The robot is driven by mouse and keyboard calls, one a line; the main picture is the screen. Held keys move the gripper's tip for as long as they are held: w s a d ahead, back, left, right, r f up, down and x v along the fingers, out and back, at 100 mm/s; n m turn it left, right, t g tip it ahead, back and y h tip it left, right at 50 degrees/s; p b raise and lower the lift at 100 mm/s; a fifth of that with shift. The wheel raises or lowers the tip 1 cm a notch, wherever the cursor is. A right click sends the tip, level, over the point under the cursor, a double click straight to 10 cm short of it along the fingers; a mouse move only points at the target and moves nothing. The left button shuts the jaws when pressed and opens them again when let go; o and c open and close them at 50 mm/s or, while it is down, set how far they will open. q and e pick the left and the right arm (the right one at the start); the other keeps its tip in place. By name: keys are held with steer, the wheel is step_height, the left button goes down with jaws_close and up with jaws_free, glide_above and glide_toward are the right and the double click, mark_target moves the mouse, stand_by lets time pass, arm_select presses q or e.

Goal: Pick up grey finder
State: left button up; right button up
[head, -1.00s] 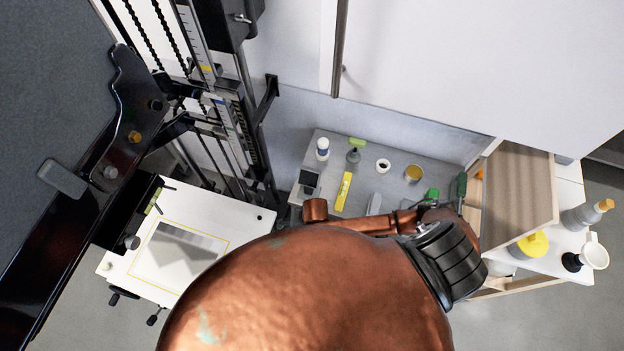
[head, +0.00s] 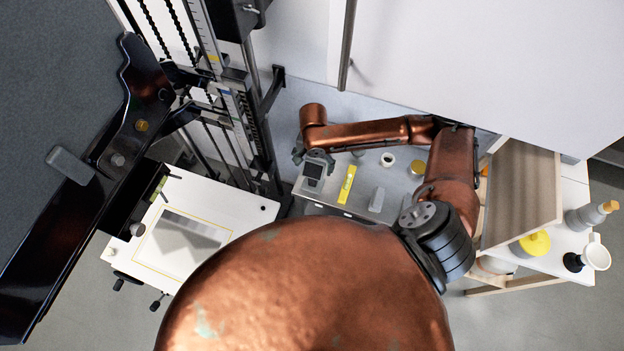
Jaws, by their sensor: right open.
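The grey finder, which I take to be the small grey piece with a dark square face (head: 313,171), lies at the left end of the grey tabletop (head: 335,205). My right gripper (head: 315,157) is above its far edge, pointing down with its fingers apart, and partly covers it. I cannot tell whether they touch. Nothing shows between the fingers. My left gripper is not in view.
A yellow strip (head: 347,184), a grey block (head: 377,200), a white ring (head: 388,159) and a yellow-topped cup (head: 418,167) share the tabletop. The enlarger column (head: 235,90) and white baseboard (head: 190,225) stand left. A white cabinet (head: 480,60) overhangs the back.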

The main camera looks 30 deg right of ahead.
mark_target(313, 174)
steer(key=shift+s+a+f+p, duration=0.1)
steer(key=shift+f+p, duration=0.15)
steer(key=shift+f, duration=1.15)
steer(key=shift+s+a+f+p, duration=0.1)
steer(key=shift+f+p, duration=0.15)
steer(key=shift+f, duration=1.1)
steer(key=shift+c, duration=0.6)
steer(key=c, duration=1.8)
